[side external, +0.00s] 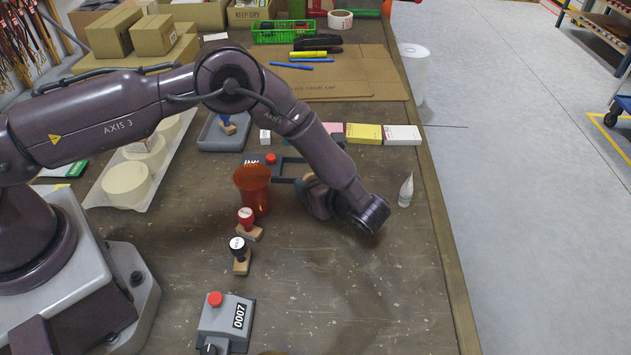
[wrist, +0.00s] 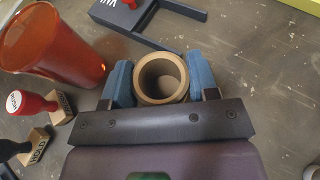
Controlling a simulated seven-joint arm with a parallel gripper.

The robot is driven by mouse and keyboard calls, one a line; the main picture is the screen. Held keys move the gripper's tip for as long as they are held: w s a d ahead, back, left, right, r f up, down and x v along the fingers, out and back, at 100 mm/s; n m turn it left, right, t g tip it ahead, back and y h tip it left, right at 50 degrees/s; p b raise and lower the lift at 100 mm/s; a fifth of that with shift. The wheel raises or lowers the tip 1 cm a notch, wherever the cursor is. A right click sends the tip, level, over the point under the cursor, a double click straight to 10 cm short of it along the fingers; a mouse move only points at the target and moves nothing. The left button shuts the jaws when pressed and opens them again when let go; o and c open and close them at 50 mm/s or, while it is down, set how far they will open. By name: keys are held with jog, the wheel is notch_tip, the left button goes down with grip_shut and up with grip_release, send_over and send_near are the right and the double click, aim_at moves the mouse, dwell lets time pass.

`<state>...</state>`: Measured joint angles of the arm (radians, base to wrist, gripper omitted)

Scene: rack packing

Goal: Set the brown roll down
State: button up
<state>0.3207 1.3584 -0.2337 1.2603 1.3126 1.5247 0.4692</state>
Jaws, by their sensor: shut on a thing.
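The brown roll (wrist: 162,78) is a hollow cardboard-coloured tube. In the wrist view I look down into its open end. My gripper (wrist: 163,88) is shut on it, one blue finger pressed against each side. In the side external view, my gripper (side external: 314,196) is low over the worktable (side external: 340,285), and only a small part of the roll (side external: 311,181) shows beside it. The arm hides the rest. I cannot tell whether the roll's lower end touches the table.
An orange cup (side external: 252,190) stands left of my gripper, with a red-handled stamp (side external: 247,222) and a black-handled stamp (side external: 240,255) nearby. A dark device with a red button (side external: 271,160) lies behind. A small bottle (side external: 405,190) stands right. The front right table is clear.

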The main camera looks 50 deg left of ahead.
jog(key=shift+f, duration=0.1)
jog(key=o, duration=0.9)
